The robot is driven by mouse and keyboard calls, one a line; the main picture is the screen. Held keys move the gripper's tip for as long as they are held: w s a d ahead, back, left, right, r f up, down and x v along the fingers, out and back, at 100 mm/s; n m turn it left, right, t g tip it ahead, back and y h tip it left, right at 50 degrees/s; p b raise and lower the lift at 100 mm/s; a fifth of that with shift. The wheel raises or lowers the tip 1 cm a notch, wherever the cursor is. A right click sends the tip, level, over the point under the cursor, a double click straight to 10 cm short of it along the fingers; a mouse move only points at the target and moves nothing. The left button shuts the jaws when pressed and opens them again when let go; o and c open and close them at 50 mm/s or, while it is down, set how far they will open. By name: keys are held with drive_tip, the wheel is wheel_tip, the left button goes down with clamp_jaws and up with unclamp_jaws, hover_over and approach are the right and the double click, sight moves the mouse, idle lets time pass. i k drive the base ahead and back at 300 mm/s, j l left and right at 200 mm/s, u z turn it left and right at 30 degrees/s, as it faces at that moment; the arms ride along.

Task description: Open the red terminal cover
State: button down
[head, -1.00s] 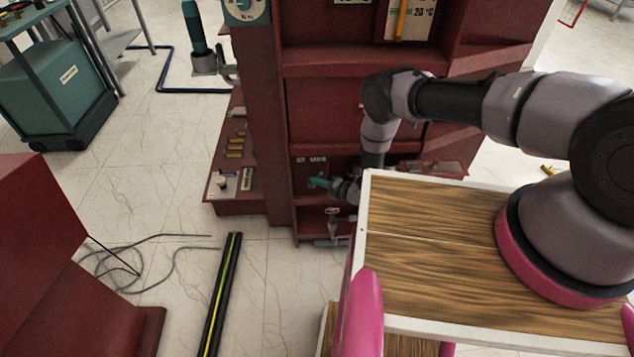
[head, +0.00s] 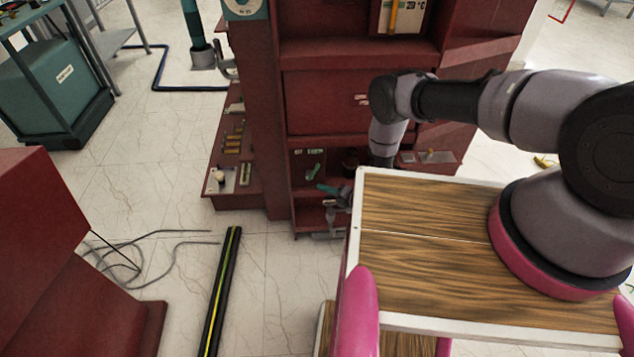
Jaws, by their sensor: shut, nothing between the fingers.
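The red transformer cabinet (head: 265,130) stands ahead of me. A broad red panel (head: 322,105) with small pale labels is closed across its front, above a recess (head: 303,198). I cannot tell whether this panel is the terminal cover. A smaller red flap or ledge (head: 440,158) juts out at the lower right. My arm reaches over the wooden top and bends down in front of the cabinet. My gripper (head: 338,197) is small and partly hidden by the wooden top's edge, at the recess by green handles (head: 314,171). It looks shut and empty.
A side ledge (head: 228,196) with small brass parts sits left of the recess. A striped black bar (head: 222,290) and loose cables (head: 130,265) lie on the floor. A red cabinet (head: 40,230) stands at near left.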

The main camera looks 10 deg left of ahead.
sight(322, 101)
drive_tip(key=k+l, duration=0.1)
drive_tip(key=l, duration=0.2)
drive_tip(key=k+l, duration=0.15)
drive_tip(key=l, duration=0.2)
drive_tip(key=k+l, duration=0.1)
drive_tip(key=l, duration=0.2)
drive_tip(key=k+l, duration=0.15)
drive_tip(key=l, duration=0.2)
